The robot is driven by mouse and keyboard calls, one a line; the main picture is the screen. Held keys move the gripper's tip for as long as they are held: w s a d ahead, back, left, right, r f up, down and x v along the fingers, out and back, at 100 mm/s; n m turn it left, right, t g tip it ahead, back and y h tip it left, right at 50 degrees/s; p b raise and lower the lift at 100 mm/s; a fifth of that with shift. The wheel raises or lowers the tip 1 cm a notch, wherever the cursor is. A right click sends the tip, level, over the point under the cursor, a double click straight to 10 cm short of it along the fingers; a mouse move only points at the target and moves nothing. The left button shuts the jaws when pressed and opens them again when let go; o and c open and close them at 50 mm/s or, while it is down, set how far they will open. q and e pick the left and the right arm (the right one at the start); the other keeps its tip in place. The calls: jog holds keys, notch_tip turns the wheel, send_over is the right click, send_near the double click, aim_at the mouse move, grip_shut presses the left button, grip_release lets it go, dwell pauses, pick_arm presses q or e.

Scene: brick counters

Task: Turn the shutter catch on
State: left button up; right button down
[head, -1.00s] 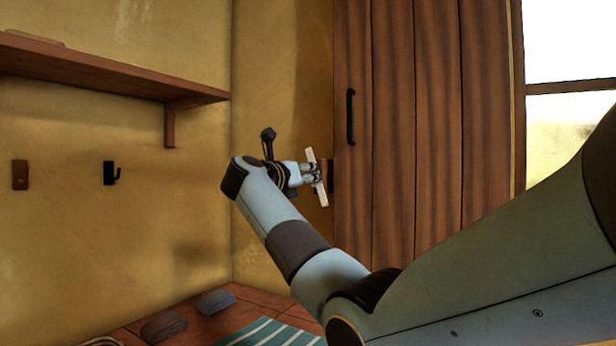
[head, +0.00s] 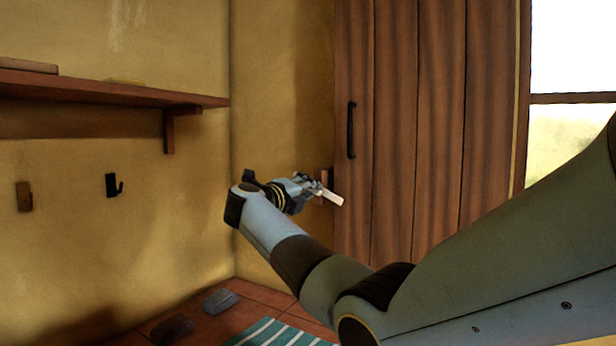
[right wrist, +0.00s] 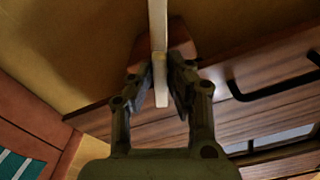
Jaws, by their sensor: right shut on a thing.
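The shutter catch is a pale cream bar (head: 333,197) on a wooden block (head: 326,178) beside the left edge of the brown plank shutter (head: 398,130). Its visible end points right and slightly down, in front of the shutter's edge; the arm hides the rest. My right gripper (head: 313,188) is shut on the bar. In the right wrist view, the fingers (right wrist: 162,82) close on both sides of the bar (right wrist: 158,30), with the block (right wrist: 182,38) behind. My left gripper is not in view.
The shutter has a black handle (head: 351,130). A wooden shelf (head: 110,93) and two hooks, one black (head: 113,186) and one brown (head: 24,197), are on the left wall. Dark stones (head: 221,301) and a striped cloth (head: 282,333) lie on the tiled counter below.

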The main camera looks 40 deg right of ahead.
jog(key=shift+f+n+p, duration=0.1)
jog(key=shift+n+p, duration=2.05)
jog(key=shift+n, duration=0.25)
jog(key=c, duration=1.3)
grip_release()
jog(key=shift+a, duration=0.1)
jog(key=v, duration=1.2)
